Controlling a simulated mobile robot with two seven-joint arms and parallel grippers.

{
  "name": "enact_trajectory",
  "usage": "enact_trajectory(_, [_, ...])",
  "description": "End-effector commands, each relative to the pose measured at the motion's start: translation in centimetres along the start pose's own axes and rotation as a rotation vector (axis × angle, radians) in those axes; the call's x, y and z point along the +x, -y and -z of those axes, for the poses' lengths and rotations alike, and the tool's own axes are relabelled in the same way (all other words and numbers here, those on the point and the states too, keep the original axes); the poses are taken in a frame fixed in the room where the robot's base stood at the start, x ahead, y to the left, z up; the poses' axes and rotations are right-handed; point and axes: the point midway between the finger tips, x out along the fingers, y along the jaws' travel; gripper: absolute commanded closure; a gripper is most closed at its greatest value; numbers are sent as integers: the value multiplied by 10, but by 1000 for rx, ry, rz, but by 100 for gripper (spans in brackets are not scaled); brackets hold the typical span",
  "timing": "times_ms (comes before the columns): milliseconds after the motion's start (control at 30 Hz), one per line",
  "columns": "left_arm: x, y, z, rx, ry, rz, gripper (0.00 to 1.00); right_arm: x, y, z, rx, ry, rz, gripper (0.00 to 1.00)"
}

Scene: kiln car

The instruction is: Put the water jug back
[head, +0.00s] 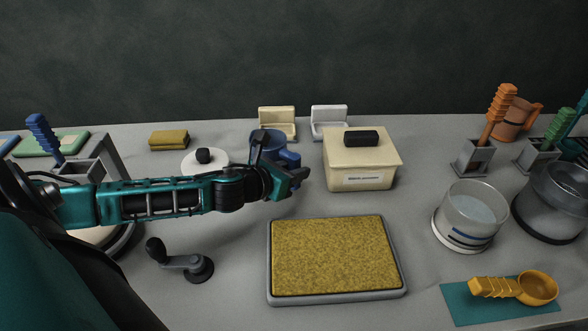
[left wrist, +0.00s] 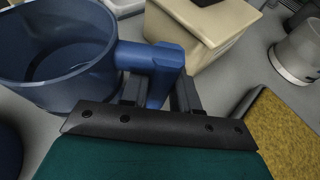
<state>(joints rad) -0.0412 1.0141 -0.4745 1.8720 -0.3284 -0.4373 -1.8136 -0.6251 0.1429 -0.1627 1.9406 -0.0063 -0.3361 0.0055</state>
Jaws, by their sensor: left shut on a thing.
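A blue jug (head: 268,139) stands behind my left gripper in the head view, partly hidden by it. In the left wrist view the jug (left wrist: 85,75) shows its open top and a thick blue handle (left wrist: 160,62). My left gripper (head: 298,180) is shut on the handle, with one finger on each side of it; the fingers also show in the left wrist view (left wrist: 158,98). The jug looks upright; whether its base touches the table I cannot tell. My right gripper is not in view.
A beige lidded box (head: 360,175) stands just right of the jug. A tray with a yellow-brown surface (head: 335,298) lies in front. A white disc with a black knob (head: 190,168) is at left.

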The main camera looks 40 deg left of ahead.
Motion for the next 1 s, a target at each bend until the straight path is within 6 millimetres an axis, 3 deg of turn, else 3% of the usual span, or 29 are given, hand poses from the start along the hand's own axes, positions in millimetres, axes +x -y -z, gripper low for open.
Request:
enact_trajectory(700, [2, 0, 5, 1, 2, 0, 100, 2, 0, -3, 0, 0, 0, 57])
enact_trajectory(733, [2, 0, 5, 1, 2, 0, 70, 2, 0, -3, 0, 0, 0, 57])
enact_trajectory(1000, [2, 0, 5, 1, 1, 0, 44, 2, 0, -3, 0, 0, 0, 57])
